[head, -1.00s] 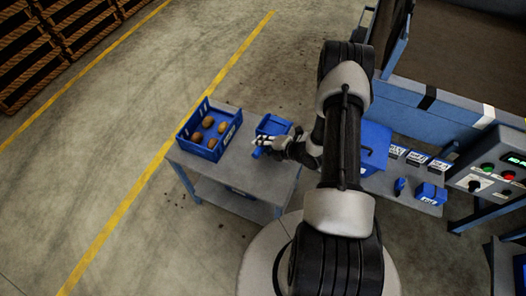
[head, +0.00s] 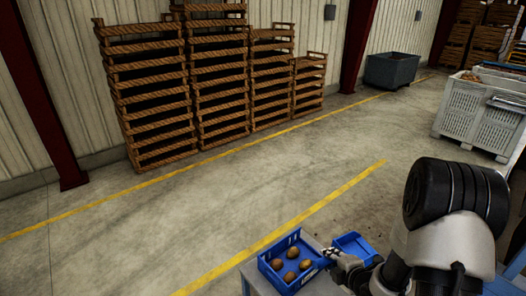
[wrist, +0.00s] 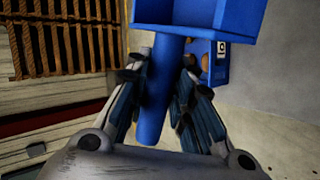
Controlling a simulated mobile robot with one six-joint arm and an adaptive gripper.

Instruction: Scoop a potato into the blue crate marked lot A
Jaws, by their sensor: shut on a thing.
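A blue crate (head: 268,267) holding several brown potatoes (head: 291,254) stands on a grey table, low in the head view. It has a white label on its right side, too small to read. A blue scoop (head: 354,244) is just right of the crate. My gripper (head: 335,256) is shut on the scoop's handle. In the wrist view the round blue handle (wrist: 157,90) runs between my fingers, and the scoop's pan is at the top edge. Behind it, part of a blue crate (wrist: 212,72) shows with a white label.
The grey table (head: 258,284) is cut off by the bottom edge. Stacked wooden crates (head: 155,90) stand along the wall. A grey bin (head: 391,70) and a pale slatted bin (head: 480,115) are farther off. The floor between yellow lines is clear.

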